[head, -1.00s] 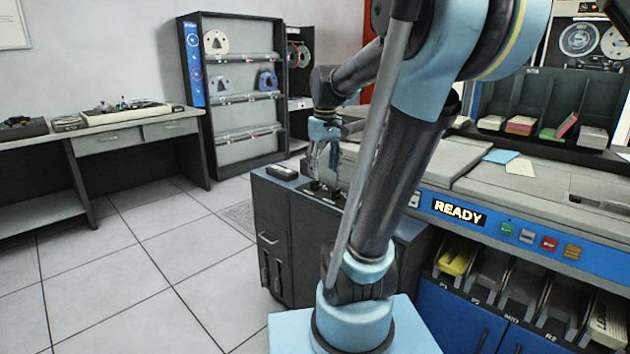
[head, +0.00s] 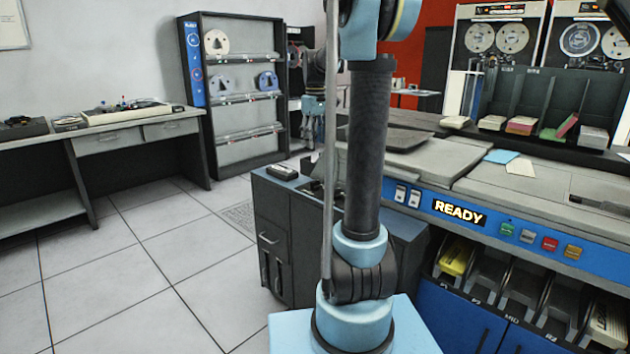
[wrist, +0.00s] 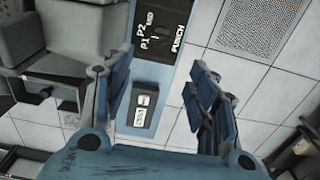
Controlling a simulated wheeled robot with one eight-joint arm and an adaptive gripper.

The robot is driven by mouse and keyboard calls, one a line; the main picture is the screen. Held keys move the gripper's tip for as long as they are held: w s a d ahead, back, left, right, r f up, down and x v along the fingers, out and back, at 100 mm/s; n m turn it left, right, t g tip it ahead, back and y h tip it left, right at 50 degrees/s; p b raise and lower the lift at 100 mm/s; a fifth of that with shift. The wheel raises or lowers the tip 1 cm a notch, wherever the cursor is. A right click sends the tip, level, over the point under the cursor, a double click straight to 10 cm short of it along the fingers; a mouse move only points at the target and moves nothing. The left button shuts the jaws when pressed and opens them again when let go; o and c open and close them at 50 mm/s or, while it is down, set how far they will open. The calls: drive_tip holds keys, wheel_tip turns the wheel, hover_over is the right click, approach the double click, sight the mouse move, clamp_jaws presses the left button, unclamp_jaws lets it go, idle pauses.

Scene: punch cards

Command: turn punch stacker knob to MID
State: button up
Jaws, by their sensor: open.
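The black punch panel (wrist: 160,30) lies on top of the low grey cabinet. In the wrist view it shows the words P1, P2, MID and PUNCH at the top of the picture. The stacker knob is dark on dark there, and I cannot tell its setting. In the head view the panel is mostly hidden behind my arm. My gripper (wrist: 161,62) is open and empty, with its blue fingers apart above the cabinet top. In the head view my gripper (head: 313,128) hangs above and behind the cabinet, clear of it, partly hidden by my arm.
A small dark box (head: 282,172) sits on the low cabinet (head: 275,225); it also shows between the fingers in the wrist view (wrist: 143,105). The blue machine front with the READY sign (head: 459,213) stands to the right. Open tiled floor (head: 130,260) lies to the left.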

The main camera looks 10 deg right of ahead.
sight(315, 185)
wheel_tip(315, 185, down, 15)
drive_tip(key=shift+f, duration=0.2)
idle(0.4)
drive_tip(key=c, duration=1.1)
